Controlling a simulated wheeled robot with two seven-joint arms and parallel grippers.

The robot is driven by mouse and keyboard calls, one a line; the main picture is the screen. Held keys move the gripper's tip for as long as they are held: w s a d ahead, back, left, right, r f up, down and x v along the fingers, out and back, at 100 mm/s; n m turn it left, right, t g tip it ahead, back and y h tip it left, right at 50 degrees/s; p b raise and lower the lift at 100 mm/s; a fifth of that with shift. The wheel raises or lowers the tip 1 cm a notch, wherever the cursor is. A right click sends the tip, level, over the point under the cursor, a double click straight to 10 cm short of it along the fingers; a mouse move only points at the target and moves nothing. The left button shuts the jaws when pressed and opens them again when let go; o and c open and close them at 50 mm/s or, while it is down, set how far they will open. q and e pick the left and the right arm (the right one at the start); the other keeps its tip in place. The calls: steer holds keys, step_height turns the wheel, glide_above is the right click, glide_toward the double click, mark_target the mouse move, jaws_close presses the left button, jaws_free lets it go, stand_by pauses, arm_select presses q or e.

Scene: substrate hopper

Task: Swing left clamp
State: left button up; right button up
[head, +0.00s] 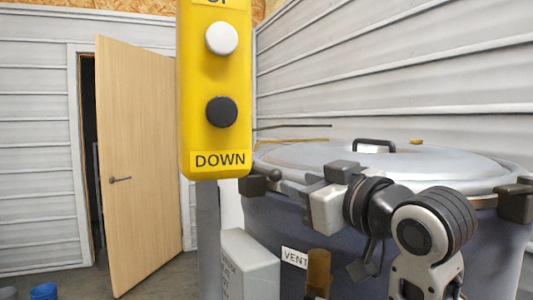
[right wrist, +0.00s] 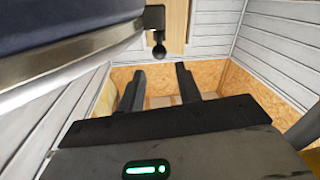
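The hopper (head: 285,225) is a large dark drum with a grey lid (head: 420,163). The left clamp (head: 256,184) is a dark block on the left of its rim, with a short handle ending in a black ball knob (head: 275,175). The knob also shows in the right wrist view (right wrist: 158,52), beyond my fingertips and roughly in line with the gap between them. My right gripper (head: 309,190) is to the right of the knob, apart from it. In the right wrist view its two dark fingers (right wrist: 158,76) are spread with nothing between them. My left gripper is not seen.
A yellow pendant (head: 214,130) with a white and a black button hangs in front of the hopper's left side. Another clamp (head: 515,201) sits on the right rim. A grey box (head: 250,265) stands below. A wooden door (head: 140,165) stands ajar at the left.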

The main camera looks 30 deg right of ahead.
mark_target(266, 173)
steer(key=w+p, duration=0.1)
steer(key=w, duration=0.3)
steer(key=w+p, duration=0.1)
steer(key=w, duration=0.3)
steer(key=w+p, duration=0.1)
steer(key=w, duration=0.3)
steer(key=shift+a, duration=0.25)
jaws_close()
